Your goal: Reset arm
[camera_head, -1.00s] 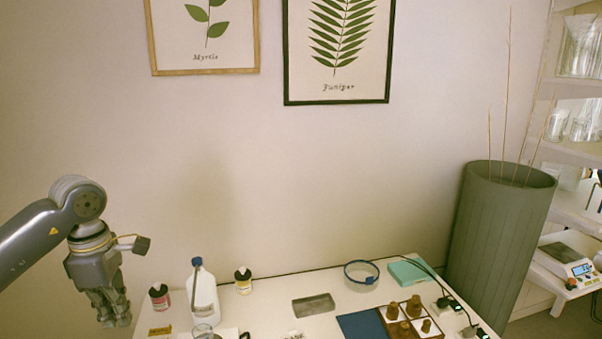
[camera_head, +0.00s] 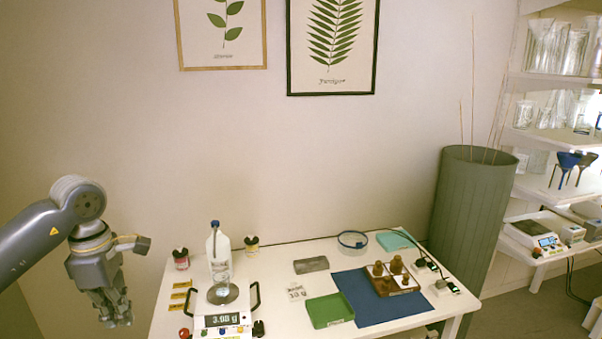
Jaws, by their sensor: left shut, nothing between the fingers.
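My left gripper (camera_head: 116,312) hangs at the lower left, fingers pointing down. It is shut and empty, left of the white table (camera_head: 268,271) and apart from everything on it. My right gripper is not in view. On the table's left part a scale (camera_head: 223,319) reads about 3.98 g, with a round plate and a clear glass vessel (camera_head: 221,271) on it. A white bottle with a blue cap (camera_head: 216,241) stands just behind. Two small dark-capped bottles, one with a red label (camera_head: 181,259) and one with a yellow label (camera_head: 252,247), stand near the back edge.
A brown box with several stoppers (camera_head: 397,281) sits on the mat. A blue ring (camera_head: 352,240) and teal case (camera_head: 394,241) lie behind. A tall green bin (camera_head: 466,215) and shelves (camera_head: 560,145) stand right.

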